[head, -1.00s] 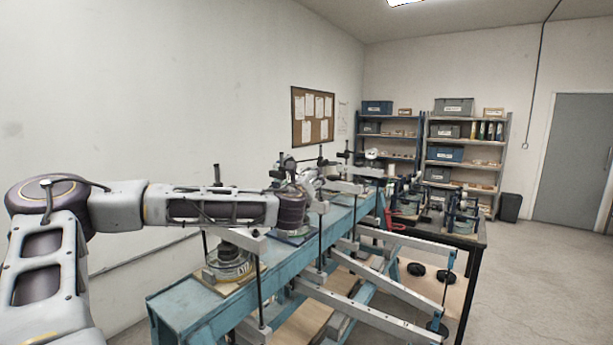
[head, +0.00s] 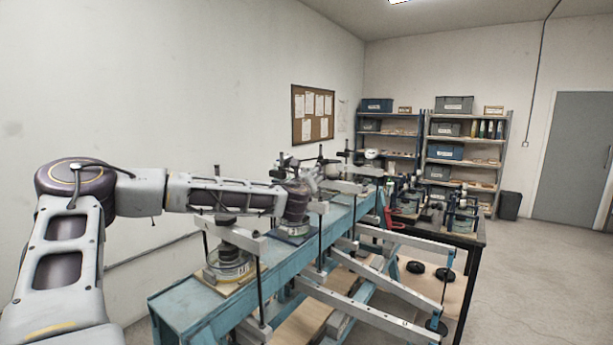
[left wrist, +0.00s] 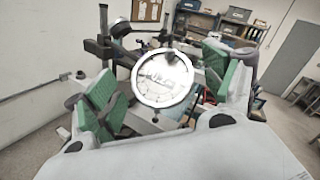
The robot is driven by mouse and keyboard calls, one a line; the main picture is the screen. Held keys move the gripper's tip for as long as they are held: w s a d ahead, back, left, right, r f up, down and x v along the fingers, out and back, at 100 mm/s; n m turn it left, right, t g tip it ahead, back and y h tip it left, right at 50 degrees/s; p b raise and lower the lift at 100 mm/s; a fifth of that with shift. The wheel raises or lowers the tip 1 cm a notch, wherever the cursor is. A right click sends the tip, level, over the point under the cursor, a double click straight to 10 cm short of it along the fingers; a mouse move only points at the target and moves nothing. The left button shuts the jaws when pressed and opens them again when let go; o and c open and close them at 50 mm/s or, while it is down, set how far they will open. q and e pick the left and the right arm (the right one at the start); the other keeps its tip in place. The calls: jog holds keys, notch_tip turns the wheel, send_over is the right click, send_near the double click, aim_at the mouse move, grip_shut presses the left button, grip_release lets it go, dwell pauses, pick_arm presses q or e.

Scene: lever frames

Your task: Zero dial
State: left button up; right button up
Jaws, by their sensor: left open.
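A round dial gauge (left wrist: 162,78) with a white face and pale metal rim stands in the middle of the left wrist view. Its face is turned toward the camera, but glare and small size leave the needle and marks unreadable. My left gripper (left wrist: 160,88) is open, with green finger pads to the left and right of the dial. The pads look apart from the rim; the depth between them and the dial cannot be told. In the head view my left gripper (head: 322,172) is over the blue bench, mostly hidden behind my wrist. My right gripper is not in view.
The long blue bench (head: 185,305) carries a lever frame with grey beams (head: 352,303) and a round weight-like pot (head: 230,264) under my forearm. Upright rods and a black-legged side table (head: 470,240) stand to the right.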

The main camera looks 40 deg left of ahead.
pick_arm(q)
jog(key=shift+x, duration=1.4)
jog(key=c, duration=1.1)
jog(key=shift+o, duration=0.2)
jog(key=shift+n+g, duration=0.3)
jog(key=shift+n, duration=0.2)
jog(key=shift+n+g+y+p, duration=0.3)
jog(key=shift+n+g+y, duration=0.7)
jog(key=shift+n+g, duration=1)
jog(key=shift+n, duration=0.3)
